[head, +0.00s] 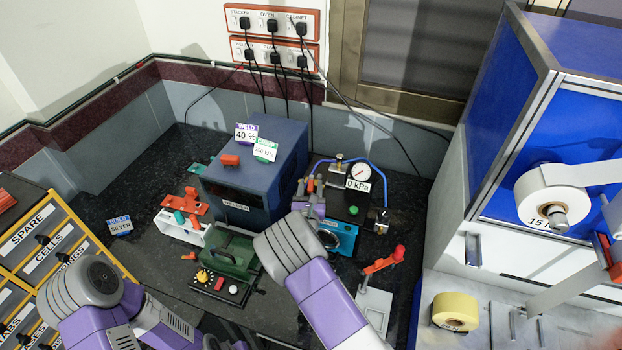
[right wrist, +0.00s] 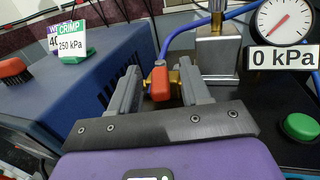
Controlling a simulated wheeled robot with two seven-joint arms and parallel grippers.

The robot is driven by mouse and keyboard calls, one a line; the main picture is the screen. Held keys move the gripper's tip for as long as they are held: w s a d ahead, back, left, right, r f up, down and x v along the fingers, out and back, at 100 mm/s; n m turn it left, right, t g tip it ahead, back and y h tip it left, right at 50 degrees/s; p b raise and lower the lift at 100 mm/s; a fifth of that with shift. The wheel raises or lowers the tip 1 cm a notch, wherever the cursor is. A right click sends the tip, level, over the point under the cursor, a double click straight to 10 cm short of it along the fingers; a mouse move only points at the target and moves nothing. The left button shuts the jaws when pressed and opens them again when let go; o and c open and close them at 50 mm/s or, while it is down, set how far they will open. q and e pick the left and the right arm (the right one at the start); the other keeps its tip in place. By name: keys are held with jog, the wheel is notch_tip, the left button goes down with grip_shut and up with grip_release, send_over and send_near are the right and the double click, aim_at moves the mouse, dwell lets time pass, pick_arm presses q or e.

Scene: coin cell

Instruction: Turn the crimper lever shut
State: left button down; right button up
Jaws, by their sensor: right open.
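The crimper (head: 341,234) appears to be the teal and black machine with a gauge (head: 360,175) reading 0 kPa; the gauge also shows in the right wrist view (right wrist: 285,20). A small orange lever (right wrist: 160,84) sits on a brass valve on the blue air hose. My right gripper (right wrist: 158,70) is open, with one finger on each side of the lever; contact cannot be told. In the head view my right gripper (head: 312,190) is small and partly hidden by my own arm. My left arm shows at lower left, but its gripper does not.
A dark blue box (head: 253,165) with cards, one reading CRIMP 250 kPa (right wrist: 75,40), stands left of the valve. A green button (right wrist: 301,127) is at right. A red-handled lever (head: 385,260) stands front right. A green device (head: 229,268) sits in front.

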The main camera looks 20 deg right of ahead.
aim_at(311, 180)
jog(key=shift+x, duration=1.65)
jog(key=shift+w+f, duration=0.15)
jog(key=shift+f, duration=0.05)
jog(key=shift+a, duration=0.1)
grip_shut()
